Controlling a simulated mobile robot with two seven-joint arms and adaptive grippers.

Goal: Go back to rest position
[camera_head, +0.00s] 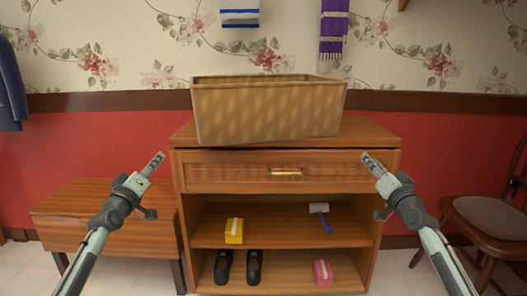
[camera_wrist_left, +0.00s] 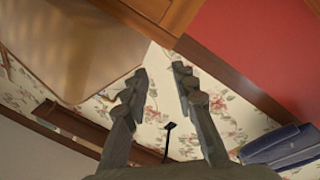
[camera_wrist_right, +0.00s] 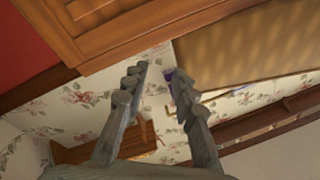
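My left gripper (camera_head: 156,162) is raised in front of the left side of the wooden cabinet (camera_head: 190,160). In the left wrist view its two fingers (camera_wrist_left: 160,80) stand apart with nothing between them. My right gripper (camera_head: 370,162) is raised in front of the cabinet's right side. In the right wrist view its fingers (camera_wrist_right: 158,75) are also apart and empty. Neither gripper appears to touch anything.
A large woven basket (camera_head: 265,112) stands on the cabinet, above a closed drawer (camera_head: 240,172). The shelves hold a yellow box (camera_head: 234,231), a brush-like tool (camera_head: 320,214), black shoes (camera_head: 254,268) and a pink box (camera_head: 323,272). A low table (camera_head: 110,205) stands left, a chair (camera_head: 485,215) right.

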